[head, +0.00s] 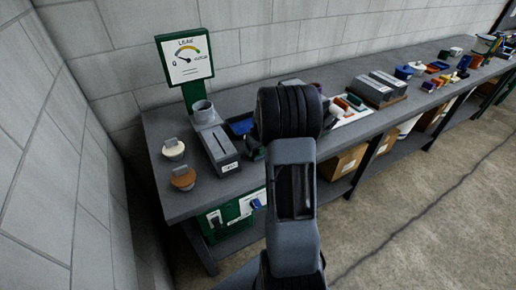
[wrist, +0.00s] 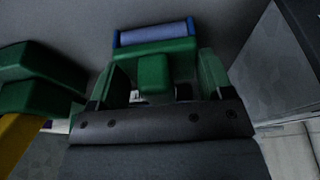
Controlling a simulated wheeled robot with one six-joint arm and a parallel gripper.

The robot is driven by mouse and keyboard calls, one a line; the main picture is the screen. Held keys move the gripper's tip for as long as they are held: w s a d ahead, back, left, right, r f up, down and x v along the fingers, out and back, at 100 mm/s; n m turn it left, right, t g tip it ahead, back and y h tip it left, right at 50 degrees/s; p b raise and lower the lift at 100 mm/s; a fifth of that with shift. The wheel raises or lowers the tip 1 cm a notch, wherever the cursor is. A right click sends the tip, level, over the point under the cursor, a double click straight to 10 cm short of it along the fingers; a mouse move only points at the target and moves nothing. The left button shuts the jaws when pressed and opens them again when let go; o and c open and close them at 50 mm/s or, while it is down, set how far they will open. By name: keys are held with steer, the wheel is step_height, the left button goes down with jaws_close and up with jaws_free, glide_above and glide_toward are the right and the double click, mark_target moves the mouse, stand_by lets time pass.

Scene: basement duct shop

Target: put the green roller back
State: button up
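The green roller, a green frame with a blue-violet cylinder (wrist: 155,33) at its far end, lies straight ahead of my gripper in the wrist view. A green block of it (wrist: 153,78) shows between the two fingers of my gripper (wrist: 163,80). Narrow gaps show beside this block. I cannot tell whether the fingers touch the roller's wider body.
The bench (head: 215,187) holds a grey slotted box (head: 219,151), a cup (head: 203,112), two round-topped items (head: 183,178) and a green-framed gauge sign (head: 186,58). Other green pieces (wrist: 40,72) and a yellow one (wrist: 18,138) lie left in the wrist view. Grey boxes (head: 376,89) stand farther right.

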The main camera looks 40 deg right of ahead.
steer(key=o, duration=0.4)
steer(key=shift+c, duration=0.2)
steer(key=shift+r, duration=0.45)
steer(key=a+v, duration=0.1)
steer(key=v, duration=1.1)
steer(key=s+a+r, duration=0.1)
steer(key=s+a, duration=0.6)
steer(key=a, duration=0.4)
steer(key=s+a+r+n, duration=0.1)
steer(key=s+a, duration=0.6)
steer(key=a, duration=0.3)
steer(key=shift+s+a+n+t+y, duration=0.3)
steer(key=shift+s+a+t, duration=0.1)
steer(key=shift+r, duration=0.15)
